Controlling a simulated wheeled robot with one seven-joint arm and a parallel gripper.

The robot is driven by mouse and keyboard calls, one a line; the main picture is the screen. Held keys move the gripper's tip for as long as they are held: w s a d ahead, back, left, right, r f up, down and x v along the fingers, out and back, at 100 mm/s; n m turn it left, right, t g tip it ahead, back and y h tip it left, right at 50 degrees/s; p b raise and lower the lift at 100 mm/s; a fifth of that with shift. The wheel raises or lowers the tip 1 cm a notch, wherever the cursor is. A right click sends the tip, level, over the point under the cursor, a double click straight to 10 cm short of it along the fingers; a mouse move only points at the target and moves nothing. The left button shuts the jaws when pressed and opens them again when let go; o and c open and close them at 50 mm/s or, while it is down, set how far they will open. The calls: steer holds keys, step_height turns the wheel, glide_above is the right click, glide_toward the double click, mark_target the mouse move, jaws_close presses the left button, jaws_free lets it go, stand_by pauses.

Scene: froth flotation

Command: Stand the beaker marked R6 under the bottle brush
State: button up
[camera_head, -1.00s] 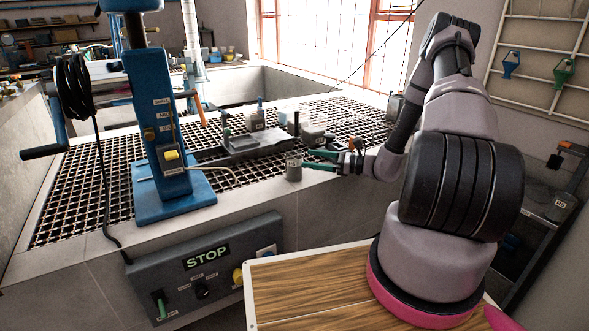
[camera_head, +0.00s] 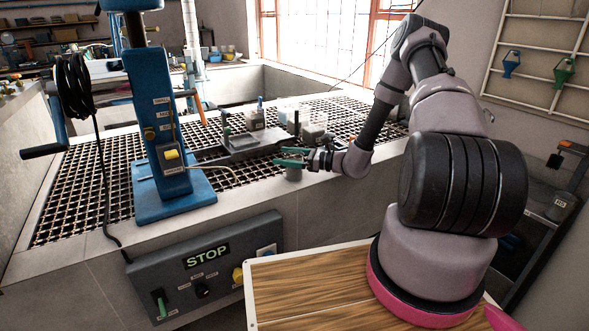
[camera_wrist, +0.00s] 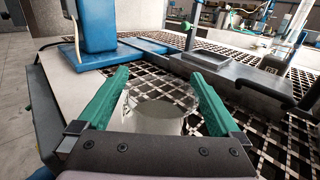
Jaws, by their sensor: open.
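A small clear beaker (camera_head: 294,174) with grey-white contents stands upright on the front ledge of the grated bench. It also shows in the wrist view (camera_wrist: 158,118), between the green fingers. No mark on it is readable, so I cannot tell whether it is R6. My gripper (camera_head: 279,156) is open, with its fingers around the beaker's upper part; in the wrist view the gripper (camera_wrist: 158,64) has one finger on each side. I cannot tell whether either finger touches the glass. I cannot make out the bottle brush.
A blue machine stand (camera_head: 160,130) with a bent metal pipe is left of the beaker. A dark grey tray-like block (camera_head: 252,146) lies behind it on the grating. Several small bottles and jars stand farther back. A STOP panel (camera_head: 207,262) hangs on the bench front.

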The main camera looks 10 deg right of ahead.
steer(key=c, duration=1.5)
steer(key=shift+r, duration=0.1)
